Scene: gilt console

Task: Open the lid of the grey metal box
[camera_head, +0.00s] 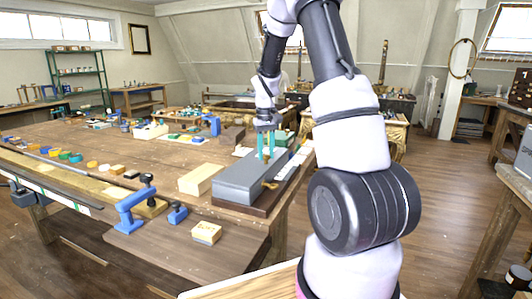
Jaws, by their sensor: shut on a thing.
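The grey metal box (236,188) is a long, low block on a dark wooden base (255,207) near the right edge of the workbench. Its top looks flat and closed. My gripper (266,158) points down at the far right part of the box, with its teal fingers at the top. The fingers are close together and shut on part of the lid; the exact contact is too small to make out. A small brown-gold piece (270,185) shows on the box's right side.
A pale wooden block (200,179) lies just left of the box. Blue clamps (130,208) and a small yellowish block (206,233) are on the bench (110,160) in front. Several tools and parts lie behind. The floor at right is open.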

